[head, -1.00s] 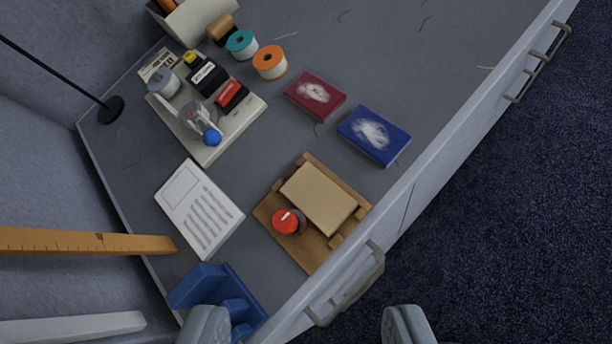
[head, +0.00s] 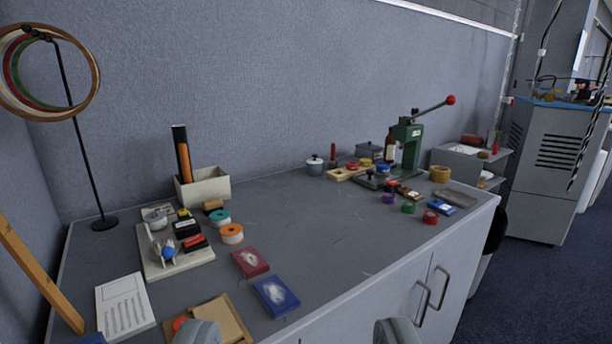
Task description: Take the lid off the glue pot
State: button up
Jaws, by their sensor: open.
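A small light-blue pot (head: 314,168) with a dark lid and black knob (head: 314,158) stands upright at the back middle of the grey table. It looks like the glue pot, with its lid on, though it is small in view. A wider dark grey lidded pot (head: 369,154) stands further right. My gripper (head: 297,334) is open and empty at the bottom edge of the head view. Its two fingers are wide apart over the near part of the table, well short of both pots.
A green press (head: 405,150) with a red-knobbed lever stands at the back right, with several coloured tins before it. Red (head: 250,262) and blue (head: 276,296) pads lie nearer. A hoop stand (head: 104,222) is at the left. The middle of the tabletop is clear.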

aim_at(315, 159)
jog(key=i+l, duration=0.3)
jog(key=i+l+u, duration=0.15)
jog(key=i+l, duration=0.4)
jog(key=l, duration=0.2)
jog(key=i+l+u, duration=0.1)
jog(key=i+l, duration=0.15)
jog(key=l, duration=0.15)
jog(key=i+l, duration=0.25)
jog(key=l, duration=0.15)
jog(key=i+l+u, duration=0.15)
jog(key=i+l, duration=0.15)
jog(key=k+l, duration=0.05)
jog(key=l, duration=0.05)
